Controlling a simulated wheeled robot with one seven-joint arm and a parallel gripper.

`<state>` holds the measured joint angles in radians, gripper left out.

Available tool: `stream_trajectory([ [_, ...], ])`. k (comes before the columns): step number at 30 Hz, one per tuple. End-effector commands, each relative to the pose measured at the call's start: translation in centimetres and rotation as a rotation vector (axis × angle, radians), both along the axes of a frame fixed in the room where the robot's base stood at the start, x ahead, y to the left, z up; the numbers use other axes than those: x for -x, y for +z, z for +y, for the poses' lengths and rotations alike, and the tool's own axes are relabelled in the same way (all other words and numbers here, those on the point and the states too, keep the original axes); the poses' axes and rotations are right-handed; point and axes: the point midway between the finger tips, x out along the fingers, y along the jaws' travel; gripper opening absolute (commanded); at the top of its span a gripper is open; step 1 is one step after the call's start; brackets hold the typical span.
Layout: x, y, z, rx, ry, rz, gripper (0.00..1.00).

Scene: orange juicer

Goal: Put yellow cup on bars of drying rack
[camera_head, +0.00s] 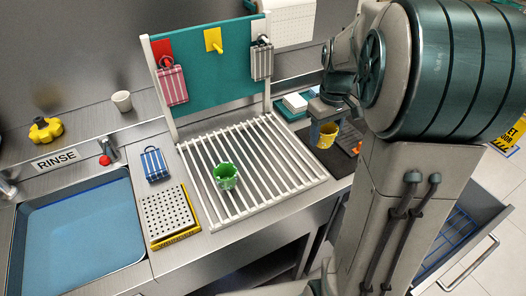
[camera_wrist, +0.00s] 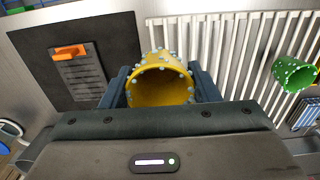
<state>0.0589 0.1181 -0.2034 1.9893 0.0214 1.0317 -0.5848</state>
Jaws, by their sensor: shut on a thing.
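The yellow cup (camera_head: 327,134) is held in my gripper (camera_head: 322,125), to the right of the drying rack in the head view. In the wrist view the yellow cup (camera_wrist: 161,82), with pale dots round its rim, sits between the two fingers (camera_wrist: 160,88), its open mouth toward the camera. The drying rack's white bars (camera_head: 284,181) lie flat on the counter; they also show behind the cup in the wrist view (camera_wrist: 225,45). A green cup (camera_head: 226,176) stands on the bars near their middle left, and also shows at the right of the wrist view (camera_wrist: 293,73).
A dark mat (camera_head: 328,158) lies right of the rack, with an orange-handled item (camera_wrist: 72,52) on it. A teal board (camera_head: 215,66) with hanging cloths rises behind the rack. A blue sink (camera_head: 80,232) is at left. Bars right of the green cup are bare.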

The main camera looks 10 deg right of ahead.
Motion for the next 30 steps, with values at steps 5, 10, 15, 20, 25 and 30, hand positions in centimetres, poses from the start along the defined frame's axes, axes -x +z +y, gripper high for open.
stream_trajectory([
  [5,-1.6,-2.2,4.0,-0.001,0.014,0.007,0.33],
  [10,-3.2,-4.5,7.4,-0.001,0.010,0.006,0.33],
  [15,-4.2,-5.9,9.3,0.000,0.005,0.002,0.33],
  [20,-4.4,-7.0,9.6,-0.001,0.001,0.004,0.33],
  [25,-4.3,-9.4,9.6,-0.001,0.001,0.006,0.33],
  [30,-4.4,-10.3,9.6,-0.001,0.001,0.001,0.33],
])
